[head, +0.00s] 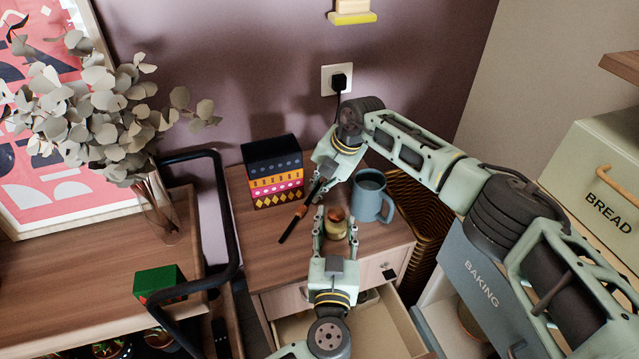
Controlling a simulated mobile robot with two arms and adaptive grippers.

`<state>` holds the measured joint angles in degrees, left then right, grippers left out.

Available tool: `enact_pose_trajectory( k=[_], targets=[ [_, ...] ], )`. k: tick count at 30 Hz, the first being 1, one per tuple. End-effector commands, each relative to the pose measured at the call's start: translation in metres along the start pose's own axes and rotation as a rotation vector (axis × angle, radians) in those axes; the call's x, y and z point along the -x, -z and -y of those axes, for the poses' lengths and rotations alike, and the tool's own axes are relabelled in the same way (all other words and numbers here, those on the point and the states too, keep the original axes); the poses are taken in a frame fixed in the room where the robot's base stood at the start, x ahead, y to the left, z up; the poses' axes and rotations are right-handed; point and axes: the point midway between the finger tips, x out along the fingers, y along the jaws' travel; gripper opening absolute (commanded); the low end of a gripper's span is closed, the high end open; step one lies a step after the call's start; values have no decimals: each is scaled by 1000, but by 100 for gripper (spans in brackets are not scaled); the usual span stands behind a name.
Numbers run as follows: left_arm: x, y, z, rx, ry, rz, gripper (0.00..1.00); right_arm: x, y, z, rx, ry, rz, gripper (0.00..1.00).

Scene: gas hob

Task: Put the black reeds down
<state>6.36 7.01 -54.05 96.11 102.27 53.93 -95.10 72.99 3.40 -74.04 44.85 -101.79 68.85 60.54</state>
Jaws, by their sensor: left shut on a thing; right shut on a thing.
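The black reeds (288,232) show as a thin dark slanting bundle with an orange part near the middle. My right gripper (318,188) is shut on their upper part, and the lower end points down and left over the small cabinet's top. Whether that end touches the top, I cannot tell. My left gripper (336,226) is shut on a small amber-gold jar (337,231), with one finger on each side of it. The jar is close to the front edge of the cabinet top, just right of the reeds.
A blue-grey mug (370,196) stands right of the jar. Stacked patterned boxes (273,172) stand at the back left of the cabinet top (258,262). A drawer (375,325) is open below. Bare wood lies left of the reeds. A wicker basket (415,205) is at right.

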Motion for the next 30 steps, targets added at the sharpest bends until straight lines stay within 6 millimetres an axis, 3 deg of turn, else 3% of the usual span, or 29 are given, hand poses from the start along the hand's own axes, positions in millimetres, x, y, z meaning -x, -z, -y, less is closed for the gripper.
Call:
enact_pose_trajectory(
  k=[7, 8, 14, 25, 30],
  targets=[
    [0, -1, 0, 0, 0, 2, 8, -2, 0, 0, 0, 0, 0, 0],
    [0, -1, 0, 0, 0, 2, 8, -2, 0, 0, 1, -1, 1, 10],
    [0, -1, 0, 0, 0, 2, 8, -1, 0, 0, 1, -1, 1, 28],
    [0, -1, 0, 0, 0, 2, 8, 2, 0, -1, 1, -1, 1, 28],
    [0, -1, 0, 0, 0, 2, 8, 27, -2, -1, 2, -2, 4, 28]
  ],
)
